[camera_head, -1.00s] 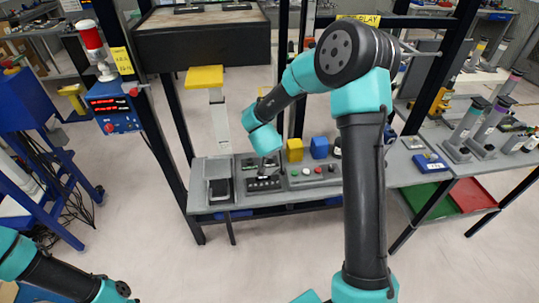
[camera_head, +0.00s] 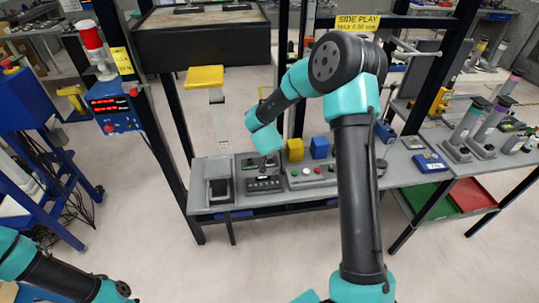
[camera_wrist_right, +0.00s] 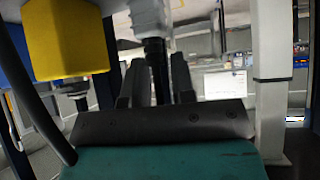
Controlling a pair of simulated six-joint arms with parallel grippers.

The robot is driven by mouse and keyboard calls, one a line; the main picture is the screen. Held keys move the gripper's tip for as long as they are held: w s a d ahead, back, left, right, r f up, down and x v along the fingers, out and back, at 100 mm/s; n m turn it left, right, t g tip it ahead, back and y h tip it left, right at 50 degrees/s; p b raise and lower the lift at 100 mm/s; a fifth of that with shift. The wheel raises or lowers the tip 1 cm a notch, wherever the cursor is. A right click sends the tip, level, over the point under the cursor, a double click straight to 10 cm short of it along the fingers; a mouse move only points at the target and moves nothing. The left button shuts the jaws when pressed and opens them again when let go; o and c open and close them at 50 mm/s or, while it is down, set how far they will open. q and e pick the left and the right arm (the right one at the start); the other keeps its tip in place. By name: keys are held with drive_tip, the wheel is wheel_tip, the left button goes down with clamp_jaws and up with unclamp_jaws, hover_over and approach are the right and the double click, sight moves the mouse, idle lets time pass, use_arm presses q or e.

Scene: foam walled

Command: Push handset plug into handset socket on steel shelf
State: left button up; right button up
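In the head view my right arm reaches over the steel shelf (camera_head: 330,191), its wrist above a dark keyed unit (camera_head: 264,184); the fingertips are hidden there. In the right wrist view the two dark fingers of my right gripper (camera_wrist_right: 157,78) stand apart. A black stem (camera_wrist_right: 156,62) with a pale ribbed top (camera_wrist_right: 147,18) shows between them; I cannot tell whether they clamp it. A dark device (camera_head: 219,189) lies at the shelf's left end. I cannot make out the handset plug or socket for certain. My left arm is at the lower left, its gripper out of view.
A yellow block (camera_head: 295,149) and a blue block (camera_head: 319,148) stand at the shelf's back, behind a button box (camera_head: 308,174). A yellow-topped post (camera_head: 205,78) rises behind the left end. A large yellow block (camera_wrist_right: 62,40) is close in the wrist view.

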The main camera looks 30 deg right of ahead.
clamp_jaws()
drive_tip(key=s+a+r, duration=0.2)
drive_tip(key=s+a, duration=0.2)
drive_tip(key=s, duration=0.3)
drive_tip(key=s+a+r, duration=0.3)
drive_tip(key=s+a, duration=0.1)
drive_tip(key=s, duration=0.2)
drive_tip(key=shift+s+a, duration=0.2)
drive_tip(key=shift+s, duration=0.15)
idle(0.5)
